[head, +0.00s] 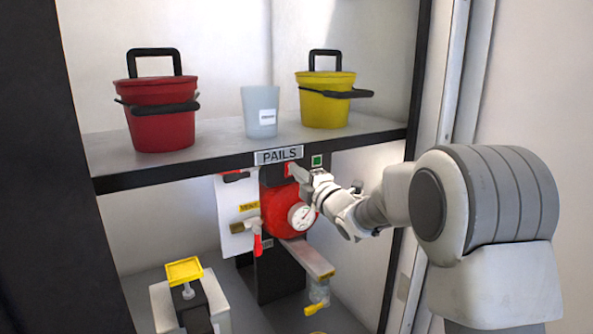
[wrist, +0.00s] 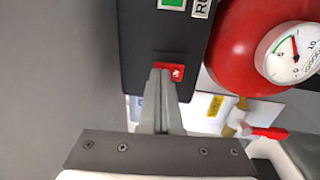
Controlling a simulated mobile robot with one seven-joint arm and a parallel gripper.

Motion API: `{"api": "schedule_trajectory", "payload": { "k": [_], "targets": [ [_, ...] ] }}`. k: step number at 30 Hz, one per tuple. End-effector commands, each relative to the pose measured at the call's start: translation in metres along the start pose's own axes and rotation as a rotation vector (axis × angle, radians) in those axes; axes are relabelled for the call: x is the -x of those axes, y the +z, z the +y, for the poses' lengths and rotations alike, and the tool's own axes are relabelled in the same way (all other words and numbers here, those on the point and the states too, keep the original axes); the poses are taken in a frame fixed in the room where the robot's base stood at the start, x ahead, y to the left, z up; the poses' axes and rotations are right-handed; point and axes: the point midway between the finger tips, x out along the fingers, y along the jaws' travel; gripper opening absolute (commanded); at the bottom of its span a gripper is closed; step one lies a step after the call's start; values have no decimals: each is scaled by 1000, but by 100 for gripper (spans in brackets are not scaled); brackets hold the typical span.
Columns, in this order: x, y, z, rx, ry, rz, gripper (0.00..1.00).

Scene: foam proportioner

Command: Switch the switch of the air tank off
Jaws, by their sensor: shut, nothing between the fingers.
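The red air tank (head: 272,208) stands below the shelf, with a round white gauge (head: 301,216) on its front. It also shows in the wrist view (wrist: 236,38). A black panel (wrist: 140,40) beside it carries a red switch (wrist: 176,72), also visible in the head view (head: 289,169). My gripper (head: 296,170) is shut and empty, with its fingertips at the panel. In the wrist view the fingertips (wrist: 161,73) overlap the left part of the red switch and hide it. I cannot tell whether they touch it.
A green square (wrist: 173,3) sits on the same panel beside a partly cut-off label. A shelf (head: 220,157) with a red pail (head: 160,115), a cup (head: 260,112) and a yellow pail (head: 326,100) is just above. A valve with a red handle (head: 257,245) hangs below.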

Motion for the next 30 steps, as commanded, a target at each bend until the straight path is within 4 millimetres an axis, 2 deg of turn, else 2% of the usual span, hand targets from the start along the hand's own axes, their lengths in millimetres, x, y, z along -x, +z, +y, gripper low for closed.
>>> {"api": "schedule_trajectory", "payload": {
  "k": [18, 30],
  "targets": [
    [-9, 0, -3, 1, 1, 1, 0],
    [-10, -1, 3, -1, 0, 1, 0]
  ]
}}
